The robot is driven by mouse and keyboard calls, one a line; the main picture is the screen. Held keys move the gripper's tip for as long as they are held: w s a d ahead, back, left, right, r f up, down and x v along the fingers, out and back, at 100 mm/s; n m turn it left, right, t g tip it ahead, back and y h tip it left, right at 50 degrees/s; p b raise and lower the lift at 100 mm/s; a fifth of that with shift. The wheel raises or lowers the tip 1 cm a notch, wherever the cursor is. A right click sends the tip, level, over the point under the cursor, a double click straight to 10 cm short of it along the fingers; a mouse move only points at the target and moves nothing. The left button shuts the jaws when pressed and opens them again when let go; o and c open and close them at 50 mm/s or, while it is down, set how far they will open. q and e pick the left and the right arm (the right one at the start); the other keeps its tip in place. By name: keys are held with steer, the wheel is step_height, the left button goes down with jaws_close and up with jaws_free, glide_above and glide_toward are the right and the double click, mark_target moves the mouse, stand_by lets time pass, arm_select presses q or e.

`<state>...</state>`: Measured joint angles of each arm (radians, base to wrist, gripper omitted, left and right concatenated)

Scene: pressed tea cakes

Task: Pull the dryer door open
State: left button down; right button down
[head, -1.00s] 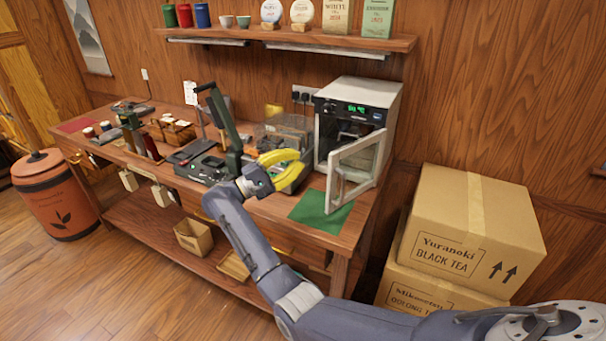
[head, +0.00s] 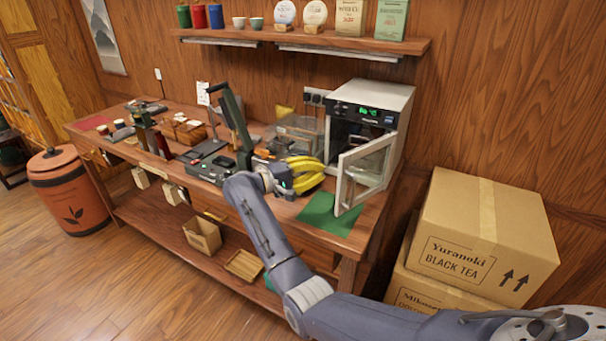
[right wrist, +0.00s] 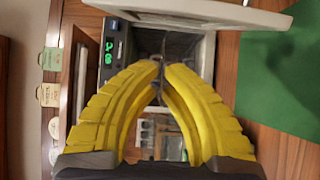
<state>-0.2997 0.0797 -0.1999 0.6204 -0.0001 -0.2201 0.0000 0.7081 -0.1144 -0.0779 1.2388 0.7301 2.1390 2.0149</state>
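The dryer (head: 372,108) is a white box with a dark front and a green display at the right of the workbench. Its door (head: 366,172) stands well open, hinged on the right, with its free edge toward me. My right gripper (head: 318,174), with yellow fingers, is just left of the door's free edge, before the dryer's opening. In the right wrist view the yellow fingertips (right wrist: 163,67) converge and nearly meet; no held object shows. The door (right wrist: 205,12) lies along the top there, apart from the fingers. My left gripper is out of view.
A green mat (head: 325,217) lies below the door on the workbench. A clear bin (head: 297,133) and a press with a long dark lever (head: 232,118) stand left of the dryer. Stacked cartons (head: 484,235) stand on the right. A shelf (head: 300,38) hangs above.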

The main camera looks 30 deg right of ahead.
steer(key=shift+s+d, duration=0.25)
steer(key=shift+s, duration=0.75)
steer(key=shift+s+d, duration=0.2)
steer(key=shift+s, duration=0.8)
